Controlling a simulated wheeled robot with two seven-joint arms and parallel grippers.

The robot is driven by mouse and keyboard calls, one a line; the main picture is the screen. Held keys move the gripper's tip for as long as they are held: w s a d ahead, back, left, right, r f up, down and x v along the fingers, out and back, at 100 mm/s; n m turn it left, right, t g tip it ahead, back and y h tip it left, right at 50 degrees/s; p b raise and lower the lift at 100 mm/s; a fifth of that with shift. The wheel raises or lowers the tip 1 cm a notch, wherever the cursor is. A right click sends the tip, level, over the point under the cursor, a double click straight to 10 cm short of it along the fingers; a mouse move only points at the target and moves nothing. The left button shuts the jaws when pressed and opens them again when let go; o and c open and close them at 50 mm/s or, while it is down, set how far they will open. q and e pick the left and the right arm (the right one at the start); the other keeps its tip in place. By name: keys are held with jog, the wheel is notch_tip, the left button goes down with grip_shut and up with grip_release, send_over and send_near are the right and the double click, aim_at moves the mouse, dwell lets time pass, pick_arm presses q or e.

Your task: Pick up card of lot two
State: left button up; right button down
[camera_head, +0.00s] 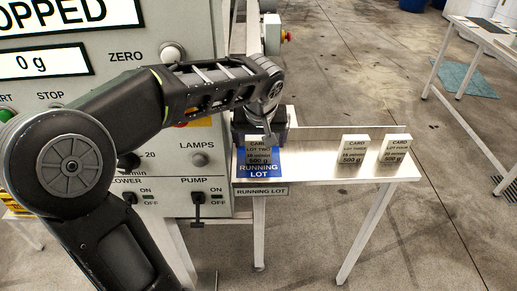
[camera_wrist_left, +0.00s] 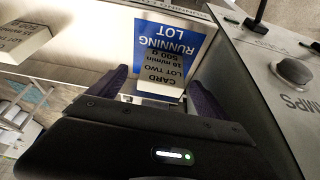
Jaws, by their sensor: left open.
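My left gripper (camera_head: 262,142) is directly above and behind the card in the head view. In the wrist view its two purple-dark fingers are open, one on each side of the card, with gaps visible. My right gripper is not in view.
The card of lot three (camera_head: 354,150) and the card of lot four (camera_head: 397,149) stand to the right on the white table (camera_head: 312,168). The control panel (camera_head: 205,160) with knobs and switches is close on the left. The tabletop between cards is clear.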

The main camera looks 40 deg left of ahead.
aim_at(260, 146)
pick_arm(q)
jog(key=x, duration=0.4)
jog(key=shift+a+f+p, duration=0.2)
jog(key=shift+f+p, duration=0.1)
jog(key=shift+p, duration=0.1)
jog(key=shift+c, duration=0.3)
jog(key=c, duration=1.4)
jog(key=shift+d+r, duration=0.1)
jog(key=shift+r, duration=0.05)
jog(key=shift+c, duration=0.2)
jog(key=shift+w+r+b, duration=0.1)
jog(key=shift+r+b, duration=0.05)
jog(key=shift+b, duration=0.15)
jog(key=r, duration=1.1)
jog(key=shift+w+d+r, duration=0.1)
jog(key=shift+w+d, duration=0.05)
jog(key=shift+d, duration=0.1)
jog(key=w+d+b, duration=0.1)
jog(key=w+d, duration=1)
jog(key=d, duration=0.4)
jog(key=shift+w+d, duration=0.15)
jog(key=shift+w, duration=0.15)
